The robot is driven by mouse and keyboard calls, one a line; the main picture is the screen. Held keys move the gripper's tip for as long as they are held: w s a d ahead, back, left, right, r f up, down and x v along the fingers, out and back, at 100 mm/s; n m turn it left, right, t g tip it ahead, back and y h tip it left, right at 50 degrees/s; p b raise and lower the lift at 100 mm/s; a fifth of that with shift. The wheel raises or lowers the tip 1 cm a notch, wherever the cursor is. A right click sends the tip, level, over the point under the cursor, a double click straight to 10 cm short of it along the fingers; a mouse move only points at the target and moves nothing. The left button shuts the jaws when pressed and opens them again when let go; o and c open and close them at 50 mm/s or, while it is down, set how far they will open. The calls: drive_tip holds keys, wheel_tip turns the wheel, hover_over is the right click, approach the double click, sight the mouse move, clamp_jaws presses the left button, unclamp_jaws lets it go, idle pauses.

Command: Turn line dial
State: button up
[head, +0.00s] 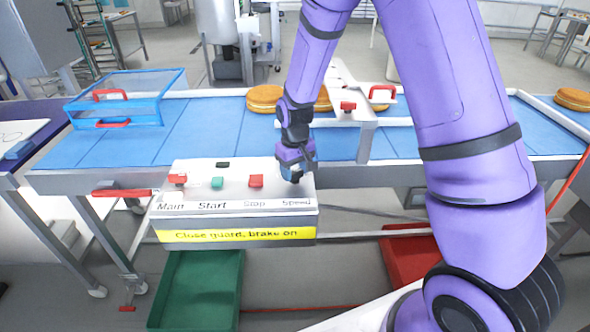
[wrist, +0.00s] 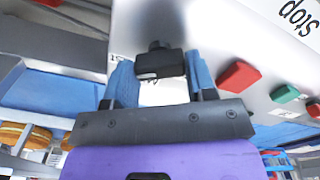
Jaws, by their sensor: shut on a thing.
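The line dial is the black knob (wrist: 160,62) on the pale control panel (head: 240,205), at the panel's right end by the "Speed" label. In the head view my gripper covers most of it. My gripper (head: 294,174) reaches down onto that end of the panel. In the wrist view its blue fingers (wrist: 161,82) stand either side of the knob, shut on it. The knob's pointer and setting cannot be made out.
A red stop button (head: 256,181), a green start button (head: 217,183) and a red main switch (head: 178,179) sit left of my gripper. Behind are the blue conveyor (head: 200,125), a blue clear guard (head: 130,95) and round filled cakes (head: 265,98). A red handle (head: 122,192) juts out left.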

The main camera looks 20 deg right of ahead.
idle(0.4)
drive_tip(key=o, duration=0.9)
drive_tip(key=shift+o, duration=0.2)
drive_tip(key=shift+r, duration=0.1)
wheel_tip(320, 180, up, 11)
wheel_tip(320, 180, up, 7)
drive_tip(key=t, duration=0.1)
hover_over(295, 171)
drive_tip(key=s+d, duration=0.2)
drive_tip(key=s, duration=0.2)
drive_tip(key=s+d+r+m+t, duration=0.2)
drive_tip(key=s+d+r+t, duration=0.15)
drive_tip(key=s+r, duration=1.1)
drive_tip(key=s+d, duration=0.1)
drive_tip(key=s, duration=1)
drive_tip(key=shift+d+f+m+t, duration=0.2)
drive_tip(key=shift+f+m+t, duration=0.05)
drive_tip(key=shift+m+t, duration=0.1)
